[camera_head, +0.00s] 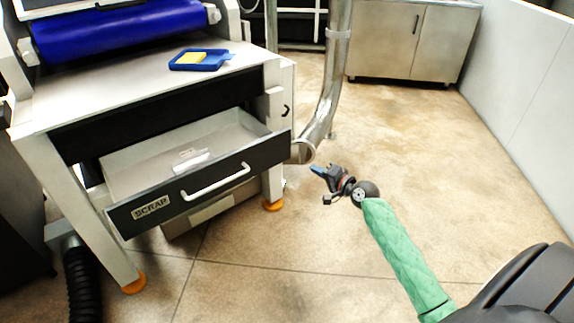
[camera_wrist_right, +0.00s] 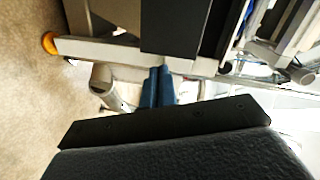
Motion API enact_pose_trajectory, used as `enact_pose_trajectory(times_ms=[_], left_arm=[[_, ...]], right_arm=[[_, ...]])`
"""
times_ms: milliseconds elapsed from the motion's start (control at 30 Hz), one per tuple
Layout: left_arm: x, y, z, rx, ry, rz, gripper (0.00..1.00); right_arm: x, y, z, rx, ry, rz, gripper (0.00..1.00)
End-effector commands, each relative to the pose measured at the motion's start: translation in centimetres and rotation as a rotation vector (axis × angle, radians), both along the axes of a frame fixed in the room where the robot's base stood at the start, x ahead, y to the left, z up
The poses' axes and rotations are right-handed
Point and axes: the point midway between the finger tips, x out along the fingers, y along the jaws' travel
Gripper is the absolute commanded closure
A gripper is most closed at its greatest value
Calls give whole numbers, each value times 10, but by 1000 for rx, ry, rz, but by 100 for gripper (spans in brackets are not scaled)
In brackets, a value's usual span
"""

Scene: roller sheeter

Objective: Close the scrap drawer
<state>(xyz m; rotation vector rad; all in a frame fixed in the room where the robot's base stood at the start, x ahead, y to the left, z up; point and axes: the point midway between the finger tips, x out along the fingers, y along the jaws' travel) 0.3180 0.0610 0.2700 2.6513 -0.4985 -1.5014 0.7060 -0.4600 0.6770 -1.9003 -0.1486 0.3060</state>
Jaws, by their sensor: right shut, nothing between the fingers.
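The scrap drawer (camera_head: 200,184) is pulled open from the sheeter in the head view. Its dark front carries a SCRAP label (camera_head: 151,207) and a white bar handle (camera_head: 216,182). A small pale object (camera_head: 189,159) shows inside the drawer. My right gripper (camera_head: 316,170) is shut and empty, to the right of the drawer front and apart from it. In the right wrist view the blue fingertips (camera_wrist_right: 157,88) are together, with the machine's frame beyond them. My left gripper is not in view.
The sheeter's table (camera_head: 90,93) bears a blue roller (camera_head: 118,28) and a blue tray (camera_head: 201,60) with a yellow item. A metal duct (camera_head: 328,90) stands right of the sheeter. A black hose (camera_head: 83,285) is at lower left. Open floor (camera_head: 430,150) lies to the right.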

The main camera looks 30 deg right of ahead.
Motion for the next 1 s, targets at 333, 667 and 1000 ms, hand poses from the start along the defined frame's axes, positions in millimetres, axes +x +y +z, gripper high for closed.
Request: enact_pose_trajectory(times_ms=[333, 667, 1000], left_arm=[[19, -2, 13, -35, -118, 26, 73], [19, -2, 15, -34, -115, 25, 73], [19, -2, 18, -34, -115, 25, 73]], right_arm=[[5, -11, 27, 342, -71, -88, 100], [32, -5, 27, 354, -67, -87, 100], [81, 4, 27, 351, -66, -86, 100]])
